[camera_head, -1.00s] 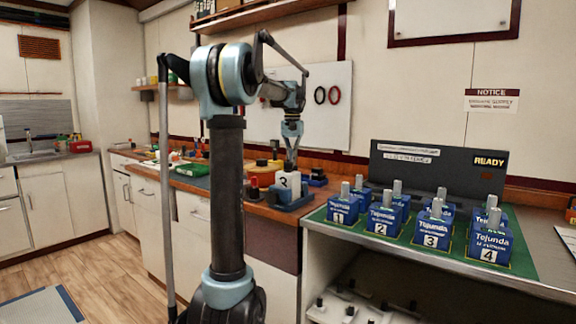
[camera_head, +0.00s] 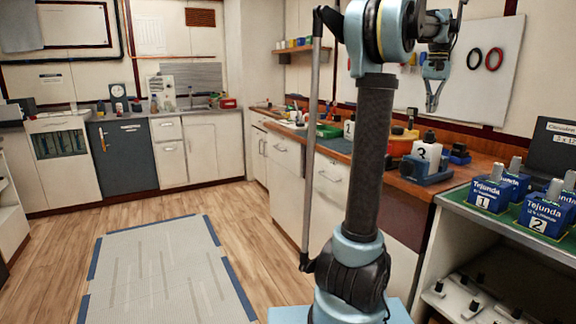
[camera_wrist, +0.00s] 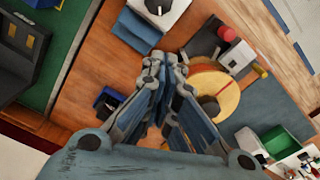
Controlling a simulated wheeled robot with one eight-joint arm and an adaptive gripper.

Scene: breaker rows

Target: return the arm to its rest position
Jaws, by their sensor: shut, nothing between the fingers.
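My gripper (camera_head: 433,100) hangs at the end of my folded arm, pointing down above the wooden bench (camera_wrist: 112,68). Its fingers look drawn together with nothing between them, and they also show in the wrist view (camera_wrist: 168,70). In the wrist view, the blue base (camera_wrist: 136,33) lies just beyond the fingertips. I cannot tell the exact height of the gap.
Blue numbered breakers (camera_head: 490,196) stand on a green mat (camera_head: 512,224) at right. A yellow round object (camera_wrist: 214,92) sits on the bench near the fingers. A whiteboard (camera_head: 500,90) hangs behind my gripper. The wooden floor at left is open around a grey mat (camera_head: 160,272).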

